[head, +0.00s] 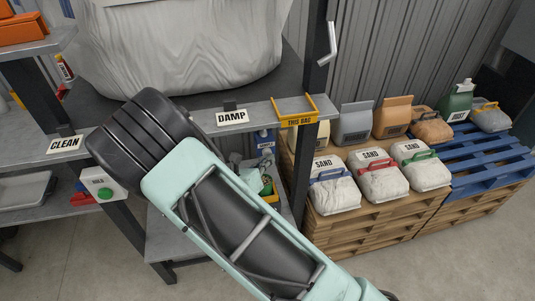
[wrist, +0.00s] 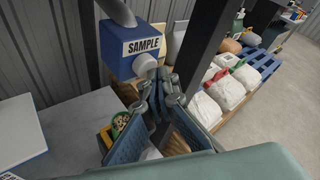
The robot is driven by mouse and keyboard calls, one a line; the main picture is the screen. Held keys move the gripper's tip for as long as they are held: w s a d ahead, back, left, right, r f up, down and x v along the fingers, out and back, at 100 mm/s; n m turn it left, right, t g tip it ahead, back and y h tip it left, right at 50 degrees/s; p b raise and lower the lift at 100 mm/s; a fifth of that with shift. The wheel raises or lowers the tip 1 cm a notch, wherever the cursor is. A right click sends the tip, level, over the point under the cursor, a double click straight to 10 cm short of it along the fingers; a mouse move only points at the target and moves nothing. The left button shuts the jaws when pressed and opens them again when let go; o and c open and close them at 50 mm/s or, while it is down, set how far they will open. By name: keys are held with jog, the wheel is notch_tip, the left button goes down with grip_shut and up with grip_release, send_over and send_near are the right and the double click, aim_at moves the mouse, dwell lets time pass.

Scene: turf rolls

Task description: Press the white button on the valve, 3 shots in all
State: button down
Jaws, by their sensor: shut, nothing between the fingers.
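In the wrist view a blue box labelled SAMPLE (wrist: 143,48), which appears to be the valve, hangs below a grey pipe. A round white button (wrist: 146,66) sticks out at its lower front. My gripper (wrist: 160,80) is shut and empty, its fingertips just right of and below the button in the picture. I cannot tell whether they touch it. In the head view my arm hides the gripper, and the button does not show there.
Below the gripper a yellow-edged container (wrist: 115,128) holds green items. A dark post (wrist: 205,55) stands close on the right. In the head view sand bags (head: 331,185) lie on wooden pallets at right. A shelf bears CLEAN (head: 65,144) and DAMP (head: 232,117) labels.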

jog(key=shift+s+d, duration=0.15)
jog(key=shift+s, duration=0.45)
jog(key=shift+s+d, duration=0.25)
jog(key=shift+s, duration=0.55)
jog(key=shift+s+d, duration=0.2)
jog(key=shift+s, duration=0.6)
jog(key=shift+s+d, duration=0.25)
jog(key=shift+s, duration=0.55)
